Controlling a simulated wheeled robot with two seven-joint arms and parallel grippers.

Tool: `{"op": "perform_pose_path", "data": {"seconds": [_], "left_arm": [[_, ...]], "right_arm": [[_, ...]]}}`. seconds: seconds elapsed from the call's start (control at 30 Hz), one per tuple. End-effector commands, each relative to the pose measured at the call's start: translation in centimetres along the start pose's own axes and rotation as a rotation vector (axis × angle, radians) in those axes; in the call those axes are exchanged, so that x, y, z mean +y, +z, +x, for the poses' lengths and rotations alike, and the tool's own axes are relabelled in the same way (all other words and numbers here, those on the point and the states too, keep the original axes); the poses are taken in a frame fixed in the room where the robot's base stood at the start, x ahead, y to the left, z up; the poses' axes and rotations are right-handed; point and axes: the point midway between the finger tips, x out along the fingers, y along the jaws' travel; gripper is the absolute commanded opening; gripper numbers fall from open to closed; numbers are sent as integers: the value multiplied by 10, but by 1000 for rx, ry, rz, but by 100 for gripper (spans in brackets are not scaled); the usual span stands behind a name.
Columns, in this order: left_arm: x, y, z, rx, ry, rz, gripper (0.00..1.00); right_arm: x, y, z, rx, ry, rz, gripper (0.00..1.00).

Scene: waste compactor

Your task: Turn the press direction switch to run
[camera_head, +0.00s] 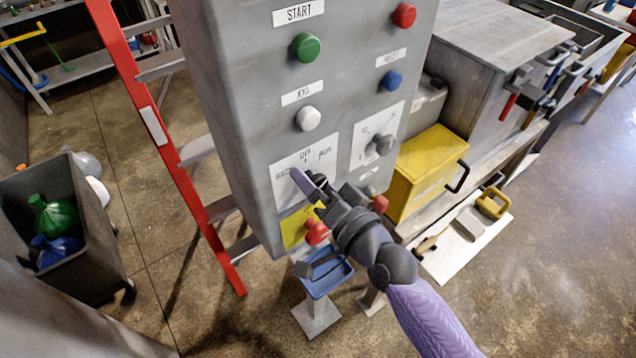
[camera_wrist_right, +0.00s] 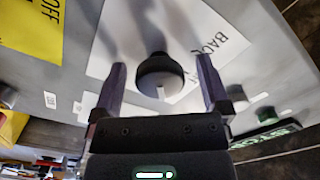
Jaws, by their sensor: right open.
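The press direction switch is a dark round knob (camera_wrist_right: 160,72) on a white label plate (camera_head: 322,160) low on the grey control panel (camera_head: 240,130). In the right wrist view a pale mark on the knob points toward the bottom of the picture, and the word BACK shows on the plate to its right. My right gripper (camera_wrist_right: 160,64) is open, with one purple finger on each side of the knob. I cannot tell whether the fingers touch it. In the head view my gripper (camera_head: 309,186) covers much of the knob. My left gripper is not in view.
A second knob (camera_head: 384,144) sits to the right; green (camera_head: 305,47), red (camera_head: 404,15), blue (camera_head: 391,80) and white (camera_head: 308,118) buttons are above. A red button (camera_head: 316,232) is below. A red ladder (camera_head: 160,130) stands left, a yellow box (camera_head: 427,170) right.

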Motion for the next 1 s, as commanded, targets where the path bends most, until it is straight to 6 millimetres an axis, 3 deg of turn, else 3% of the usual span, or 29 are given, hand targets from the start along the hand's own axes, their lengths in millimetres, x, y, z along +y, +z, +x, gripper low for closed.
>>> {"op": "perform_pose_path", "data": {"seconds": [0.17,0.4,0.5,1.0], "left_arm": [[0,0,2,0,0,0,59],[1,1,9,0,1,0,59],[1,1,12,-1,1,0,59],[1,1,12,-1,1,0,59]], "right_arm": [[1,1,-18,-1,2,-1,97],[2,2,-76,-4,2,-1,97],[2,1,-91,-2,3,-1,97],[0,0,-99,0,0,0,97]]}}
